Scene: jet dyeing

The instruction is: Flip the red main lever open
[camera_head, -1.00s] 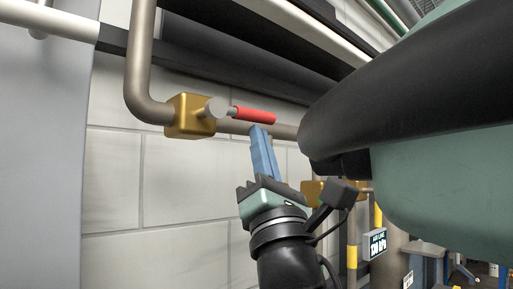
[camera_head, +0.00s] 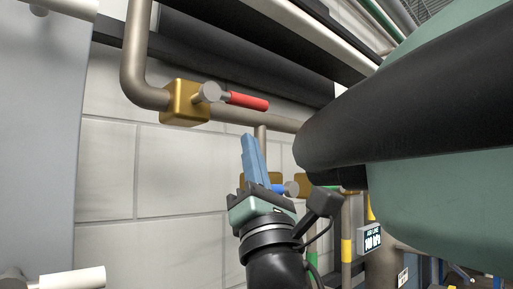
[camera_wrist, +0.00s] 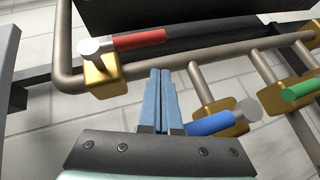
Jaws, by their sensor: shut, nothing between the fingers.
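The red main lever (camera_head: 248,101) sticks out to the right from a round grey hub on a brass valve block (camera_head: 181,103), lying roughly along the pipe with a slight downward tilt. In the wrist view the red lever (camera_wrist: 139,40) is at the upper left, also pointing right. My gripper (camera_head: 250,138) has its blue fingers pressed together and pointing up, with nothing between them. The fingertips are below the lever and apart from it in the head view.
A blue lever (camera_wrist: 210,124) sits just right of my fingers, and a green lever (camera_wrist: 302,89) is farther right. A grey pipe (camera_head: 141,60) bends into the brass block. A large dark and green machine body (camera_head: 420,120) fills the right.

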